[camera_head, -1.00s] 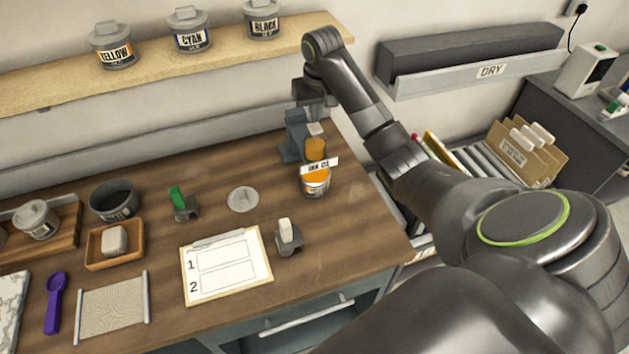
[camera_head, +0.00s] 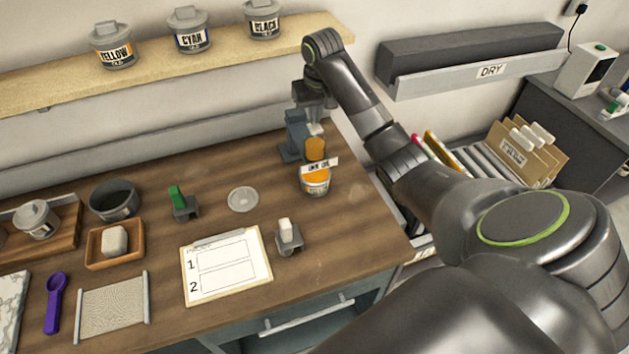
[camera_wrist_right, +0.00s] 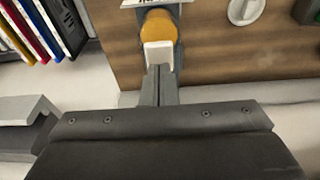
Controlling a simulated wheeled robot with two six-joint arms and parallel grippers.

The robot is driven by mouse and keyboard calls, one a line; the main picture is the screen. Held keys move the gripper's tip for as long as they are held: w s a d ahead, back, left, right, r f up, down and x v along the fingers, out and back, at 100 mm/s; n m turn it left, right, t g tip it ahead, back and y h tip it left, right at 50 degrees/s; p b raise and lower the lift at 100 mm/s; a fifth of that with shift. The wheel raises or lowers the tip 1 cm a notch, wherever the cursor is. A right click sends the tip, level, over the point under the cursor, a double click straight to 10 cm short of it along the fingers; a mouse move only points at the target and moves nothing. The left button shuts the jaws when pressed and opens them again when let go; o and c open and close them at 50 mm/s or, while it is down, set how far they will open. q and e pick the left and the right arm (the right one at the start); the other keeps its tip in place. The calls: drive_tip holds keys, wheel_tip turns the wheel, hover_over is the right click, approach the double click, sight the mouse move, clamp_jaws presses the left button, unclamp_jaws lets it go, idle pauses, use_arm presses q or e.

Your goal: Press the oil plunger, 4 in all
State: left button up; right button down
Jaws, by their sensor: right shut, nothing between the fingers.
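The oil dispenser is an orange bottle (camera_head: 315,149) beside a blue-grey stand (camera_head: 292,137) at the back right of the wooden table. Its pale plunger (camera_head: 316,130) is on top and shows as a white block in the right wrist view (camera_wrist_right: 157,54). An ink can (camera_head: 315,182) with an orange top stands just in front, bearing a white label. My right gripper (camera_head: 315,118) is shut and empty, pointing down at the plunger. In the wrist view its fingertips (camera_wrist_right: 158,78) overlap the plunger's edge; I cannot tell whether they touch. My left gripper is not in view.
A clear round lid (camera_head: 243,199), a clipboard (camera_head: 226,265) and a white-topped stamp holder (camera_head: 288,238) lie in front and to the left. A shelf (camera_head: 170,68) with yellow, cyan and black cans runs behind. A DRY rack (camera_head: 470,75) is at right.

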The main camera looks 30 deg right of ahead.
drive_tip(key=shift+s+f, duration=0.1)
drive_tip(key=shift+f, duration=1.1)
drive_tip(key=shift+r+p, duration=0.3)
drive_tip(key=shift+r, duration=1.05)
drive_tip(key=shift+f, duration=0.15)
drive_tip(key=shift+f, duration=1.2)
drive_tip(key=shift+r, duration=1.35)
